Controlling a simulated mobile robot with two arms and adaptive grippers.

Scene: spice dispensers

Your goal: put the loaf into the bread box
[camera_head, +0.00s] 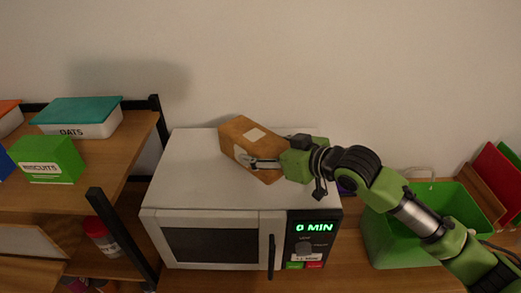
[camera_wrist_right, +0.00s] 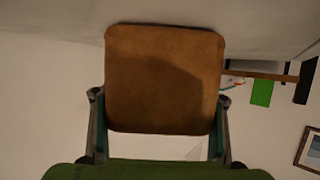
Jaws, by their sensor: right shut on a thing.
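The loaf (camera_head: 242,137), a brown block with a pale label, is above or on the top of the white microwave, near its back right; I cannot tell whether it touches. My right gripper (camera_head: 262,163) is shut on it, reaching in from the right. In the right wrist view the loaf (camera_wrist_right: 164,80) fills the space between the two fingers of the right gripper (camera_wrist_right: 161,118). I cannot make out a bread box in either view. My left gripper is not in view.
The microwave (camera_head: 180,180) has its door closed and reads 0 MIN. At left, a wooden shelf holds an oats container (camera_head: 80,120) and a green biscuits box (camera_head: 48,160). A green bin (camera_head: 385,235) stands at right under my arm. Red and green panels stand at far right.

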